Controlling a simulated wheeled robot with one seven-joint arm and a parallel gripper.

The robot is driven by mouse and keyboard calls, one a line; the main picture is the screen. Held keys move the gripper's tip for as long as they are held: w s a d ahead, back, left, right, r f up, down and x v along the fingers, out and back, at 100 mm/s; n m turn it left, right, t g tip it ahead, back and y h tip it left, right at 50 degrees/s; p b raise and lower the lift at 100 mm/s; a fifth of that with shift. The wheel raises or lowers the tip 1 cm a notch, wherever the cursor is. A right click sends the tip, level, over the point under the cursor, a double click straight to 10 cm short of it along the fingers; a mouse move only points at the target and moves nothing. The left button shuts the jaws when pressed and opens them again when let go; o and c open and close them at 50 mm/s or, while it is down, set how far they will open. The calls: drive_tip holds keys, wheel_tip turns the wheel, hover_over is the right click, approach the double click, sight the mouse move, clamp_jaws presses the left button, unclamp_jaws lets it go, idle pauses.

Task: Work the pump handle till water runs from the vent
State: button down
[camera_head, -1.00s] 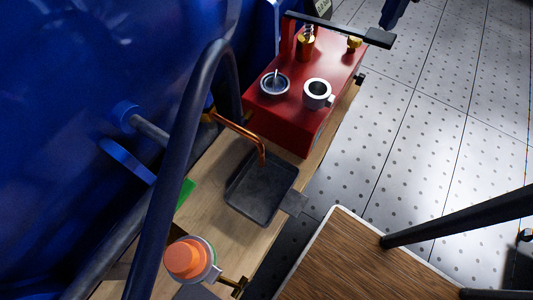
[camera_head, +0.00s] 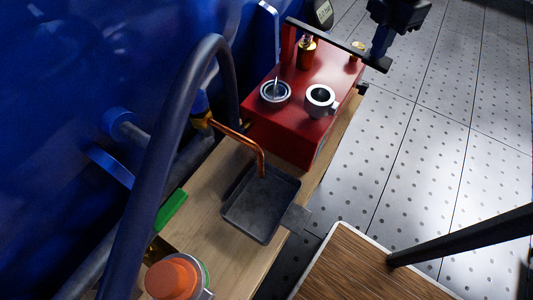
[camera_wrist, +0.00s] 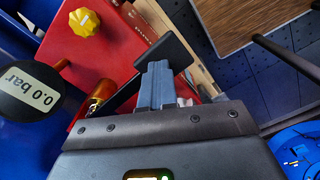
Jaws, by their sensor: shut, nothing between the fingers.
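The red pump box (camera_head: 290,128) stands on a wooden bench. Its black pump handle (camera_head: 335,42) runs across the top, its free end to the right. My gripper (camera_head: 380,50) is shut and empty, its fingertips at the top of that free end; contact looks likely. In the wrist view the shut fingers (camera_wrist: 157,85) are right by the handle's flat black end (camera_wrist: 167,52). The copper vent pipe (camera_head: 240,136) bends down over a dark tray (camera_head: 250,222); no water shows at its mouth. A gauge (camera_wrist: 32,88) reads 0.0 bar.
A yellow knob (camera_wrist: 84,21) sits on the pump box. A thick dark hose (camera_head: 160,170) arches at the left before a blue wall. An orange-topped fitting (camera_head: 172,278) stands on the near bench. A wooden-topped table (camera_head: 350,270) is at lower right. The tiled floor is clear.

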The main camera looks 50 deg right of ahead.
drive_tip(key=shift+w+f, duration=0.1)
drive_tip(key=shift+f, duration=0.7)
drive_tip(key=r+p, duration=0.4)
drive_tip(key=r, duration=0.1)
drive_tip(key=r+p, duration=0.2)
drive_tip(key=r, duration=0.1)
drive_tip(key=shift+s, duration=0.4)
drive_tip(key=shift+f, duration=0.1)
drive_tip(key=f+b, duration=0.4)
drive_tip(key=f, duration=0.1)
drive_tip(key=w+f+b, duration=0.1)
drive_tip(key=f+b, duration=0.1)
drive_tip(key=f, duration=0.1)
drive_tip(key=shift+a+f, duration=0.1)
drive_tip(key=r+p, duration=0.4)
drive_tip(key=r, duration=0.1)
drive_tip(key=s+r+p, duration=0.1)
drive_tip(key=r+p, duration=0.1)
drive_tip(key=r, duration=0.1)
drive_tip(key=shift+r, duration=0.15)
